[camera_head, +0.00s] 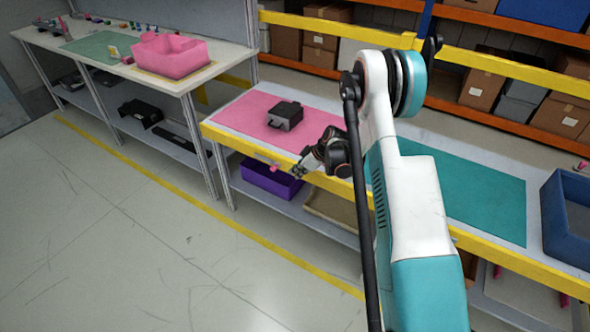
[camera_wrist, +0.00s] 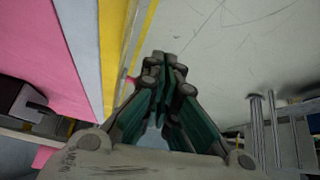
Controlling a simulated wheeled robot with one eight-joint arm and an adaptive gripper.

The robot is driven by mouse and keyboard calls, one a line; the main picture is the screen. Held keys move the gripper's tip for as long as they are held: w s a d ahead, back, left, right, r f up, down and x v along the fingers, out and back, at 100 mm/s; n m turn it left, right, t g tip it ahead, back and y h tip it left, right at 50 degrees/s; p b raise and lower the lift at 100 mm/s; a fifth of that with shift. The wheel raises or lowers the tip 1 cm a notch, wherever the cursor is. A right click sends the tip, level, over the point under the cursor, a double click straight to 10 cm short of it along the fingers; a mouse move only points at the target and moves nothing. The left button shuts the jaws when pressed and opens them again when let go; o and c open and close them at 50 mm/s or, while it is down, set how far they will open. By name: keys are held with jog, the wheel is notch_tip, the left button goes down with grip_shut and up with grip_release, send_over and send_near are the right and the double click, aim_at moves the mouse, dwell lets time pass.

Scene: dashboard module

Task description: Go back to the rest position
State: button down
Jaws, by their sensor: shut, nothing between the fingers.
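My gripper (camera_head: 299,171) is at the end of my white and teal arm, in front of the yellow front edge of the near workbench (camera_head: 330,168). In the wrist view my gripper (camera_wrist: 163,62) has its fingertips together, with nothing between them, over the grey floor. A dark grey module (camera_head: 285,116) sits on the pink mat (camera_head: 245,112), behind and to the left of my gripper and apart from it. Part of the module (camera_wrist: 25,100) also shows at the left edge of the wrist view.
A purple bin (camera_head: 270,180) stands on the shelf below the gripper. A teal mat (camera_head: 480,195) and a blue bin (camera_head: 565,225) lie to the right on the bench. A pink bin (camera_head: 172,56) stands on the far left bench. The floor (camera_head: 150,230) at left is clear.

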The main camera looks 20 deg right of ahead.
jog(key=s+a+r+m+h, duration=0.1)
jog(key=s+a+r, duration=0.25)
jog(key=r, duration=0.65)
jog(key=s+a+r+m+h, duration=0.1)
jog(key=s+a+r+m, duration=0.1)
jog(key=s+r, duration=0.5)
jog(key=s+a+r+m, duration=0.1)
jog(key=s+a+r, duration=0.15)
jog(key=r, duration=0.95)
jog(key=s+a+r+m+t+h, duration=0.1)
jog(key=s+a+r+m, duration=0.1)
jog(key=s, duration=1)
jog(key=s+a+r+m+t+h, duration=0.1)
jog(key=s+a+r+m, duration=0.2)
jog(key=s, duration=1)
jog(key=shift+r, duration=0.55)
